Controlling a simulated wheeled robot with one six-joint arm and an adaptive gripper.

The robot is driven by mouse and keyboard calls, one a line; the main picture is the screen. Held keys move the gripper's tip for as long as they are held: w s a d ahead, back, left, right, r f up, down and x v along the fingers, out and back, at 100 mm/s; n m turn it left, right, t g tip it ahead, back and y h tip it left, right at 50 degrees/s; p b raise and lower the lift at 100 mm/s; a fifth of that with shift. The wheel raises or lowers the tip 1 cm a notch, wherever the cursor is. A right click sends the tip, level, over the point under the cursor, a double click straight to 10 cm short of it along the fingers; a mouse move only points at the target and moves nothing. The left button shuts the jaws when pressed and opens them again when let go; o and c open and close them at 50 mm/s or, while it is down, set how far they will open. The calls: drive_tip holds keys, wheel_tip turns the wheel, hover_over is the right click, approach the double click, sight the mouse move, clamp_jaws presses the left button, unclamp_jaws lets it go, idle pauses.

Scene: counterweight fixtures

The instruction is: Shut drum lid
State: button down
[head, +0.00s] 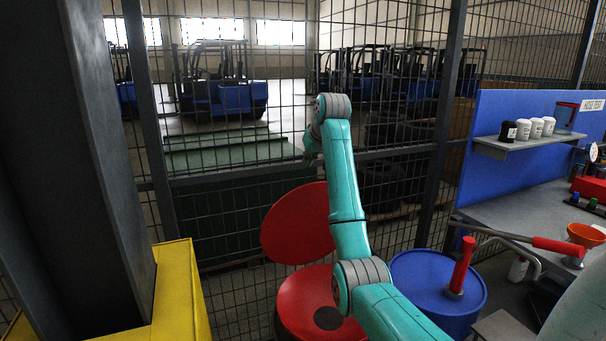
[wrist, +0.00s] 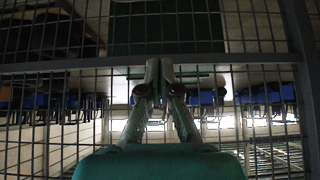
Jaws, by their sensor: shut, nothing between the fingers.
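The red drum (head: 295,311) stands low in the middle of the head view, partly hidden by my arm. Its round red lid (head: 290,228) is raised and tilted steeply up at the drum's back; my arm covers its right edge. A dark round patch shows on the drum's top. My gripper (head: 309,148) is small in the head view, above the lid and in front of the mesh fence. In the wrist view my gripper (wrist: 159,72) has its fingertips together with nothing between them. The lid and drum do not show there.
A mesh fence (head: 240,185) stands close behind the drum. A blue drum (head: 430,285) with a red-handled tool is at its right, beside a workbench (head: 530,215). A dark column (head: 85,170) and yellow block (head: 178,290) stand at left.

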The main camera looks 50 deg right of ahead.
drive_tip(key=shift+w+d+f, duration=0.2)
drive_tip(key=shift+w+f, duration=0.1)
drive_tip(key=shift+f, duration=1.15)
drive_tip(key=shift+w+d+f, duration=0.25)
drive_tip(key=shift+w+f, duration=0.1)
drive_tip(key=shift+f, duration=1.15)
drive_tip(key=shift+w+d+f, duration=0.2)
drive_tip(key=shift+w+f, duration=0.1)
drive_tip(key=shift+f, duration=1.15)
